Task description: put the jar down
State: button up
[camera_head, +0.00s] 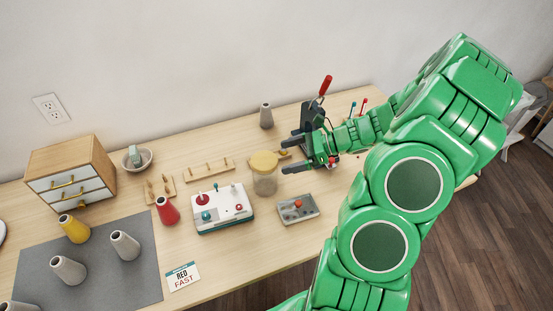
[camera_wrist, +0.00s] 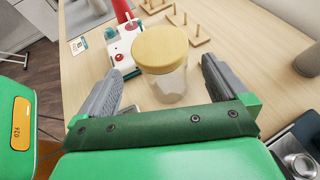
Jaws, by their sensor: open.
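The jar (camera_head: 264,178) is clear with a yellow lid and stands upright on the wooden table. It also shows in the wrist view (camera_wrist: 168,82), between and beyond my fingertips. My gripper (camera_head: 287,155) is open and empty, just to the right of the jar. In the wrist view my gripper (camera_wrist: 162,88) has a finger on either side of the jar, with gaps between. The jar's lower part is partly hidden by my gripper in the wrist view.
A white control box (camera_head: 222,209) stands left of the jar, and a grey box with a red knob (camera_head: 297,208) in front. A wooden peg rack (camera_head: 209,169) lies behind. A grey cone (camera_head: 266,116) stands near the wall. A small drawer cabinet (camera_head: 72,172) stands far left.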

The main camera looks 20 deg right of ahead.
jog(key=s+a+r+n+g+h, duration=0.5)
jog(key=s+a+r+n+g, duration=0.2)
jog(key=s+a+r+n, duration=0.6)
jog(key=s+r+n+h, duration=0.2)
jog(key=s+n+h, duration=0.1)
jog(key=s, duration=0.5)
jog(key=s+r+n+h, duration=0.2)
jog(key=s+n+h, duration=0.2)
jog(key=s+n, duration=0.2)
jog(key=shift+s+r, duration=0.35)
jog(key=shift+s, duration=0.9)
